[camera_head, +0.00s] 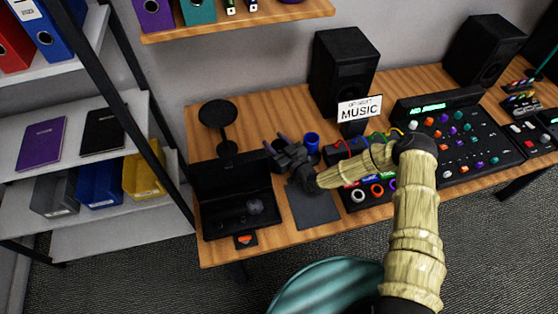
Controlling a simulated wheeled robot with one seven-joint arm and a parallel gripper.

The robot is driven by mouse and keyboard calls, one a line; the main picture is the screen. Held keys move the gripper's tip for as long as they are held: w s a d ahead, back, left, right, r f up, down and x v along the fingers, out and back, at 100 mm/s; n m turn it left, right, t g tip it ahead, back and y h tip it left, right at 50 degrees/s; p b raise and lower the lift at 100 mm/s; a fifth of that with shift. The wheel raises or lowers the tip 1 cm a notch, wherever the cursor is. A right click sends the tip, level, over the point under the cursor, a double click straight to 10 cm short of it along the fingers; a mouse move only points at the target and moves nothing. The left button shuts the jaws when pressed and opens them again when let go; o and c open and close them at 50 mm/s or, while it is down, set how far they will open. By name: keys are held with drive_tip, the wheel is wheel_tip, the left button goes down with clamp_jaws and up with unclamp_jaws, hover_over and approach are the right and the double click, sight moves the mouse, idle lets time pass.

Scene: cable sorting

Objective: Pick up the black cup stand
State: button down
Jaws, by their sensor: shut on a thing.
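A black stand with a round flat top (218,114) and a thin stem shows at the left end of the wooden desk, behind an open black case. It looks like the cup stand, though I cannot be sure. My gripper (275,143) is over the desk to the right of this stand, with its dark fingers pointing up and left in the picture. A visible gap separates the fingers from the stand. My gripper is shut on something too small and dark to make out.
The open black case (237,179) holds small dark items. A dark mat (313,208) lies below my gripper. A speaker (342,70), a "MUSIC" sign (360,109) and a mixer (455,138) stand to the right. A shelf post (127,95) rises at the left.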

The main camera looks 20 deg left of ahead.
drive_tip(key=shift+r, duration=0.15)
wheel_tip(320, 180, up, 18)
drive_tip(key=b, duration=0.1)
drive_tip(key=shift+b, duration=0.35)
idle(0.8)
